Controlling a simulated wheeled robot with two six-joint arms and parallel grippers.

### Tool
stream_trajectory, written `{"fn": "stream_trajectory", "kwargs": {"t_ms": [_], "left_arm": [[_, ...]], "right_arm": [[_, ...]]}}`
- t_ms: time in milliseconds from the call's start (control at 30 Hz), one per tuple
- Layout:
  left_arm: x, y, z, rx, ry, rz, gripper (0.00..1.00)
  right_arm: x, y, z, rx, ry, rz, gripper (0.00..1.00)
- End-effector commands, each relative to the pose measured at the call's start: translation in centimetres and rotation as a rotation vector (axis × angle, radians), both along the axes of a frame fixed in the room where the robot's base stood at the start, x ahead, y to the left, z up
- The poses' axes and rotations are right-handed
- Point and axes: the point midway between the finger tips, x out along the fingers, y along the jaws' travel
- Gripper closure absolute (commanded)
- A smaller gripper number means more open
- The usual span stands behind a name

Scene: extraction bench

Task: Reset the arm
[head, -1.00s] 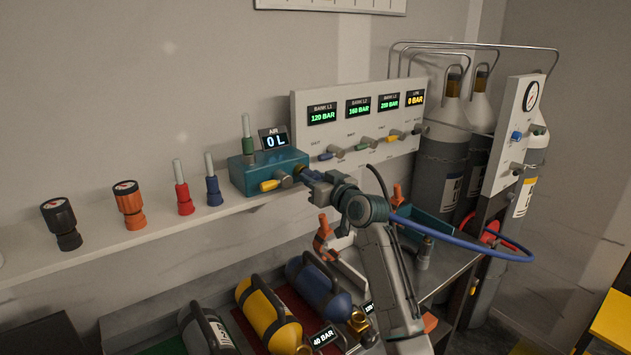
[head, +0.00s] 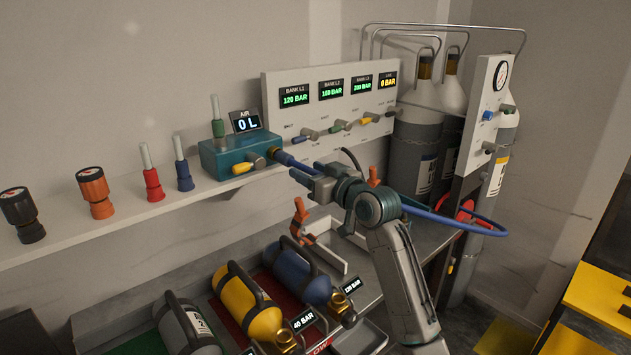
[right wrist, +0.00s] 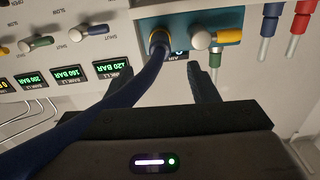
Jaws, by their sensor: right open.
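My right gripper (head: 303,174) is open in front of the teal box (head: 222,158) on the wall shelf, a little apart from it. A blue hose end (head: 290,160) sits in the box's port, and the fingers do not close on it. In the right wrist view the blue hose (right wrist: 125,90) runs from the port of the teal box (right wrist: 229,22) past the left side of my gripper. My left gripper is not in view.
The valve panel (head: 275,108) is behind, with gas cylinders (head: 416,150) to the right. A grey bench (head: 352,262) below holds yellow (head: 245,305) and blue (head: 300,275) tanks and an orange-handled tool (head: 300,212). The blue hose loops right past my forearm.

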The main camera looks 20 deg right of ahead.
Motion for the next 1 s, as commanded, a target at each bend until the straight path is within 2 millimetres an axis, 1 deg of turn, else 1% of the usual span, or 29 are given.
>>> {"fn": "stream_trajectory", "kwargs": {"t_ms": [33,100,200,567,667,767,867,900,967,1000], "left_arm": [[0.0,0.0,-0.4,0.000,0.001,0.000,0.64],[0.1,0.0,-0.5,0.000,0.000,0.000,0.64],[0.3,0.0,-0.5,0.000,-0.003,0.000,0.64],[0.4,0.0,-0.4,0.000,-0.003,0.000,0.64],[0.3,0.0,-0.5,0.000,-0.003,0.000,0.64],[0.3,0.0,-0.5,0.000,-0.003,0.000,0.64],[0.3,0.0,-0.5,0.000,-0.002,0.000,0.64],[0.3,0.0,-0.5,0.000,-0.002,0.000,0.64],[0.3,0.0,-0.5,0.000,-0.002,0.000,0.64],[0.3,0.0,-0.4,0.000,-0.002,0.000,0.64]], "right_arm": [[-0.6,-0.3,-0.2,-0.003,-0.001,-0.001,0.46],[-1.3,-0.5,-0.1,-0.002,-0.001,0.000,0.46],[-1.7,-0.6,0.0,-0.001,0.000,0.000,0.46],[-1.8,-0.6,0.0,0.000,0.000,0.000,0.46],[-2.1,-0.6,-1.0,-0.006,0.018,-0.002,0.46],[-3.3,-0.3,-4.4,-0.027,0.081,-0.010,0.46],[-5.8,0.1,-9.9,-0.066,0.190,-0.026,0.46],[-7.2,0.2,-12.4,-0.084,0.242,-0.035,0.46],[-9.5,0.3,-16.1,-0.112,0.323,-0.048,0.46],[-11.2,0.3,-18.3,-0.131,0.376,-0.059,0.46]]}}
